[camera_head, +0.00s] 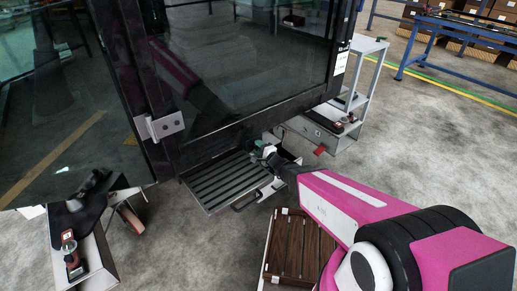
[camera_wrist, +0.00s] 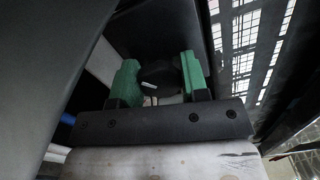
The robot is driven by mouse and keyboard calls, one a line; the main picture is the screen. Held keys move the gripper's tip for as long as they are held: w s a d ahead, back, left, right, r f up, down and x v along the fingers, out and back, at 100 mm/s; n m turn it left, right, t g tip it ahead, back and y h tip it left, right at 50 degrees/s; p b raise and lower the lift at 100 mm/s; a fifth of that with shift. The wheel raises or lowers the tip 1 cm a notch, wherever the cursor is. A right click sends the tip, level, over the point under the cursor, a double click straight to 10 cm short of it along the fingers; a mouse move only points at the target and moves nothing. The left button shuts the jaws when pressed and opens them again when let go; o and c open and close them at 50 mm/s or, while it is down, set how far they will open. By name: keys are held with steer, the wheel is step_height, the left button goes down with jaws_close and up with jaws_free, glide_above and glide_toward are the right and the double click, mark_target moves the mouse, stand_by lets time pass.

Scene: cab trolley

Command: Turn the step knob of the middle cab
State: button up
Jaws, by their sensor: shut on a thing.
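The cab (camera_head: 250,60), with dark frame and large glass panes, fills the upper middle of the head view. Its ribbed grey step (camera_head: 222,182) juts out below the glass. My gripper (camera_head: 264,154) is at the right end of the step, low beside the cab's lower edge. In the wrist view its two green fingers (camera_wrist: 160,84) are shut on a round black knob (camera_wrist: 160,72), one finger on each side. A light mark shows on the knob's face. In the head view the knob is too small and too covered by my gripper to make out.
A grey metal box (camera_head: 320,135) with a red tag is right of my gripper, near a grey shelf (camera_head: 365,70). A slatted brown pallet (camera_head: 290,250) lies on the floor below my arm. Another stand (camera_head: 95,265) is at lower left. Open floor (camera_head: 430,140) lies to the right.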

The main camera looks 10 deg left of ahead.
steer(key=o, duration=0.9)
steer(key=v, duration=1.1)
steer(key=shift+a, duration=0.1)
